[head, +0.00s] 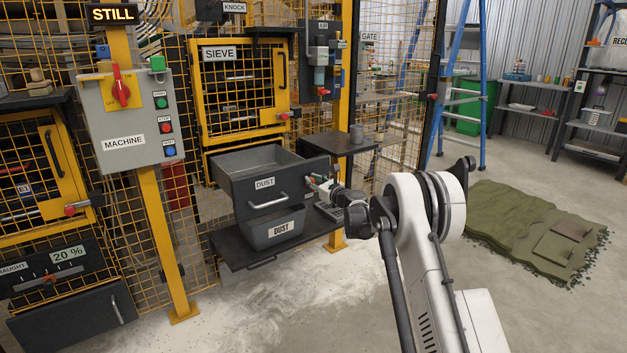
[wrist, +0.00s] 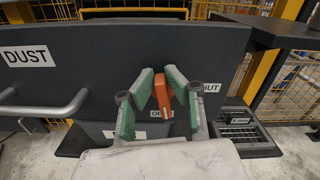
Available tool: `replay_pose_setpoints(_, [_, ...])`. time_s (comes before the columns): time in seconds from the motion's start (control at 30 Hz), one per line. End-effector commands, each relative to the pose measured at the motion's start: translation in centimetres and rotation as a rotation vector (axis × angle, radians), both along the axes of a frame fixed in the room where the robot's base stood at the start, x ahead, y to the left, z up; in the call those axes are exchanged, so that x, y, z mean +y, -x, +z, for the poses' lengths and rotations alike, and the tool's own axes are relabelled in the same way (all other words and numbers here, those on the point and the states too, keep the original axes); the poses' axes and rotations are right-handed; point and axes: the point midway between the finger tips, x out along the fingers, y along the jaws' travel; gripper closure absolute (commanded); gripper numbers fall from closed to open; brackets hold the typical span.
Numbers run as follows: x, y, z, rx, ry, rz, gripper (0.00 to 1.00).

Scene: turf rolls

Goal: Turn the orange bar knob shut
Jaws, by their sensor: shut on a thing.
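The orange bar knob (wrist: 165,97) is on the dark front panel of the DUST drawer (wrist: 110,50), right of the drawer handle. Its bar stands nearly upright, slightly tilted. A label partly hidden below it shows "OP", and one to its right shows "HUT". My gripper (wrist: 164,90) has its green-padded fingers on either side of the bar and is shut on it. In the head view my gripper (head: 318,186) reaches the right end of the drawer front (head: 262,196); the knob is hardly visible there.
The DUST drawer stands pulled out, its metal handle (head: 268,201) left of my gripper. A grey DUST bin (head: 275,232) sits below on a dark shelf (head: 240,250). A small side table (head: 345,145) with a grey cup stands behind. White dust covers the floor.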

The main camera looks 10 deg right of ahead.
Motion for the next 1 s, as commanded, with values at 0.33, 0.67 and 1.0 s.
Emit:
replay_pose_setpoints(0.33, [0.8,0.3,-0.3,-0.133,0.289,0.000,1.00])
replay_pose_setpoints(0.67, [1.3,0.6,-0.8,-0.264,0.574,0.000,1.00])
replay_pose_setpoints(1.0, [1.7,0.8,-1.5,-0.397,0.866,-0.001,1.00])
